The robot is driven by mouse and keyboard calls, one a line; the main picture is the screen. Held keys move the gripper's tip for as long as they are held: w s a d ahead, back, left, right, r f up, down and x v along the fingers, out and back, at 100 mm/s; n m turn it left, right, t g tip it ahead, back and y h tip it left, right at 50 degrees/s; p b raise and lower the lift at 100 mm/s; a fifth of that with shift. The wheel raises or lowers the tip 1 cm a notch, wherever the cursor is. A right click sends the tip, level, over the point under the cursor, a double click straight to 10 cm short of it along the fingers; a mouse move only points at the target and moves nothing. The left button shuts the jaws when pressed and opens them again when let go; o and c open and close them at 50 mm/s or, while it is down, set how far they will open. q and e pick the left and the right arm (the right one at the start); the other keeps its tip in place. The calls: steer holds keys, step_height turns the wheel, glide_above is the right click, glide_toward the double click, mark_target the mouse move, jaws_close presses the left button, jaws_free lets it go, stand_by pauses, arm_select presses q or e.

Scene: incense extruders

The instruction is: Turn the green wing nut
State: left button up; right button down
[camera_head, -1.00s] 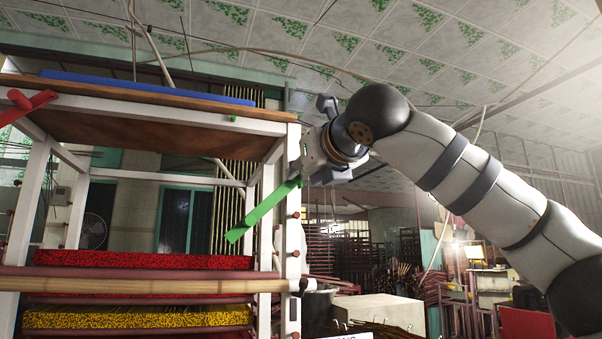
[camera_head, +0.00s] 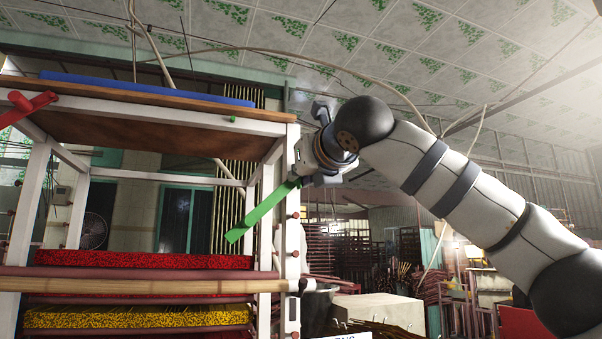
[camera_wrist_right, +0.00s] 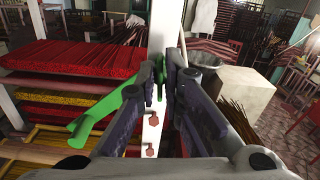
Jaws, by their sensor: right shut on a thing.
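The green wing nut (camera_head: 263,212) is a long green piece at the white post of the frame. In the head view it slants from upper right to lower left. My right gripper (camera_head: 299,180) is at its upper right end, beside the post. In the right wrist view the green wing nut (camera_wrist_right: 108,106) lies left of the fingers, with a small green part between the fingertips. There my right gripper (camera_wrist_right: 164,80) is shut on it, its dark fingers close together in front of the white post. My left gripper is not in view.
The white frame (camera_head: 292,240) carries a wooden top with a blue slab (camera_head: 145,88). A red wing nut (camera_head: 28,106) sits at its left. Racks of red (camera_head: 140,259) and yellow (camera_head: 140,317) incense sticks stand below. A pale block (camera_head: 378,312) is to the right.

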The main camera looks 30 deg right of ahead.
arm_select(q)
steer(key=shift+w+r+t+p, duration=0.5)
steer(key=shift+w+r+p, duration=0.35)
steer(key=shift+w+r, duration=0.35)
arm_select(e)
steer(key=m, duration=1.8)
steer(key=shift+d+f, duration=0.15)
steer(key=shift+d, duration=0.1)
steer(key=shift+m, duration=0.4)
steer(key=c, duration=1.7)
jaws_free()
steer(key=v, duration=1.2)
steer(key=shift+s+f, duration=0.1)
